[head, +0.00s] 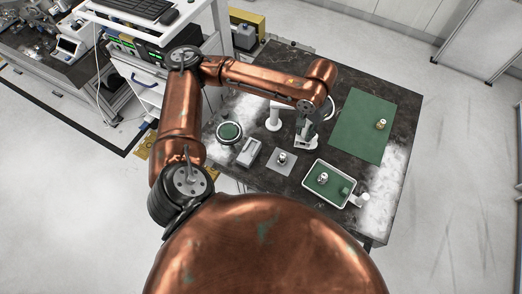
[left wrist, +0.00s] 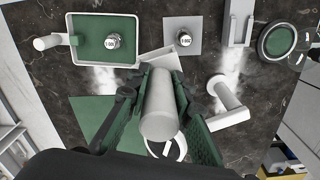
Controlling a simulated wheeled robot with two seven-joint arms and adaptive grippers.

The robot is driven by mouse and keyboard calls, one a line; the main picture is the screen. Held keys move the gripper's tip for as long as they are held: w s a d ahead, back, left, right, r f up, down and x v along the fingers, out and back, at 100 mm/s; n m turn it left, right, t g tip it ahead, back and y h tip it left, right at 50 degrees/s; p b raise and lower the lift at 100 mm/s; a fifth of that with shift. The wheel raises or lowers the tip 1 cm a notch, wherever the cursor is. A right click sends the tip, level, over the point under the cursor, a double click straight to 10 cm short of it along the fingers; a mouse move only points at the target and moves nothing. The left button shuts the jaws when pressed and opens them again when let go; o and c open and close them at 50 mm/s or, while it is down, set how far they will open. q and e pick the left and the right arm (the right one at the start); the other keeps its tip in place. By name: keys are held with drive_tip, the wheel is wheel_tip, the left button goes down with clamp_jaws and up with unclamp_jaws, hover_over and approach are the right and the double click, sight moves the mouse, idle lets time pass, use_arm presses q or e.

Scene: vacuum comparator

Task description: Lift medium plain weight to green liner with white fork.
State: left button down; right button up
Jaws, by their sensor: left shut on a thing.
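My left gripper (head: 306,132) is shut on the pale handle of the white fork (left wrist: 160,105) above the dark table. The fork's boxy head (left wrist: 162,58) points toward the pad and tray. One silver knobbed weight (head: 282,158) stands on a grey square pad; it also shows in the left wrist view (left wrist: 184,38). Another silver weight (head: 323,177) stands on the green liner (head: 314,171) of a white-rimmed tray, and it shows in the left wrist view (left wrist: 112,42). I cannot tell which weight is the medium plain one. My right gripper is out of view.
A round green-lined dish (head: 229,132) and a pale grey cradle (head: 249,152) stand left of the pad. A white stand (head: 273,117) is close left of my gripper. A white cylinder (head: 360,200) sits at the tray's right end. The green mat (head: 355,120) is mostly clear.

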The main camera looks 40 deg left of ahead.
use_arm(q)
drive_tip(key=shift+s+a+f+m+p, duration=3.35)
drive_tip(key=shift+s+f+p, duration=1.15)
drive_tip(key=shift+f+p, duration=1.3)
drive_tip(key=shift+f+b, duration=0.75)
drive_tip(key=shift+f, duration=2.5)
drive_tip(key=shift+w+d+p, duration=0.2)
drive_tip(key=shift+w+p, duration=0.15)
drive_tip(key=shift+w, duration=3.2)
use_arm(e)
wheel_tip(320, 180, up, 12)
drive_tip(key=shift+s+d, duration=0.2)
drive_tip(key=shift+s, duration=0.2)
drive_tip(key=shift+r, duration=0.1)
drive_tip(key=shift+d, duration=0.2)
